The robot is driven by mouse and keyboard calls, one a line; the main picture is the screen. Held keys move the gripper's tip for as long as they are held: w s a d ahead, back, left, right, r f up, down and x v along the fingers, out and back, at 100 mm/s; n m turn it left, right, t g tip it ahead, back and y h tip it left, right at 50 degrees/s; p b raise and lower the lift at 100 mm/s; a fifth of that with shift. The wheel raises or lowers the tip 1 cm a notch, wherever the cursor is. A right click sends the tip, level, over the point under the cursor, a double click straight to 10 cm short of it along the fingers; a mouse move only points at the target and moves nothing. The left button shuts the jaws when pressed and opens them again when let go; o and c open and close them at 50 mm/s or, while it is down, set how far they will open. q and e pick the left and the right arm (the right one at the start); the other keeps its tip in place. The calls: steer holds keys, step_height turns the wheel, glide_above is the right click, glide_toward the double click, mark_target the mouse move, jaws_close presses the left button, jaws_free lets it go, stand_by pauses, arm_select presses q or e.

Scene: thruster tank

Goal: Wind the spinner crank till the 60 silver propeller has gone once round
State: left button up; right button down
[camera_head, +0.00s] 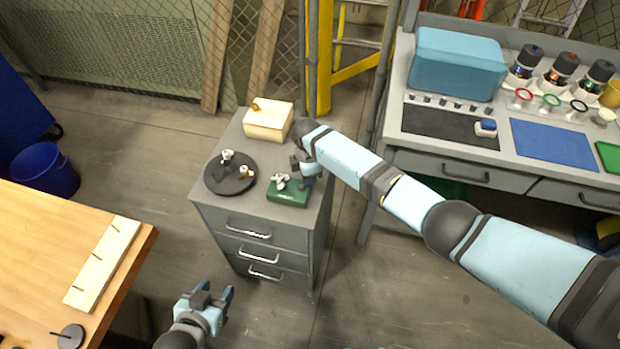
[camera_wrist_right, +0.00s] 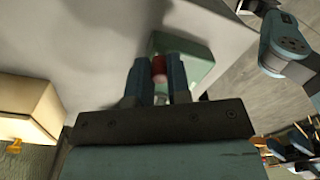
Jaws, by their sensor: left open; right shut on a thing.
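The green spinner box (camera_head: 288,197) sits on the front right of the grey cabinet's top, with a silver propeller (camera_head: 279,181) on it. My right gripper (camera_head: 304,170) is at the back right of this box. In the right wrist view, its fingers (camera_wrist_right: 160,80) are shut on a small red knob (camera_wrist_right: 158,68), which appears to be the crank's handle, beside the green box (camera_wrist_right: 196,60). The rest of the crank is hidden by the fingers. My left gripper (camera_head: 212,296) is open and empty, low in front of the cabinet. I cannot read any marking on the propeller.
A black round plate (camera_head: 214,186) with silver and brass propellers lies left of the spinner. A cream box (camera_head: 268,124) with a brass piece stands behind. A wooden table (camera_head: 50,240) is at left, a workbench (camera_head: 400,140) at right.

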steer(key=n, duration=0.1)
steer(key=n+b, duration=0.1)
steer(key=n, duration=0.1)
steer(key=w+a+n, duration=0.1)
steer(key=shift+a+n+b, duration=0.2)
steer(key=shift+n+b, duration=0.1)
steer(key=shift+n, duration=0.55)
steer(key=shift+a+n+b, duration=0.2)
steer(key=shift+n+b, duration=0.1)
steer(key=shift+n, duration=0.55)
steer(key=c, duration=1.1)
jaws_free()
steer(key=shift+r, duration=0.1)
steer(key=r, duration=1.3)
steer(key=shift+w+a+r, duration=0.2)
steer(key=shift+r, duration=0.15)
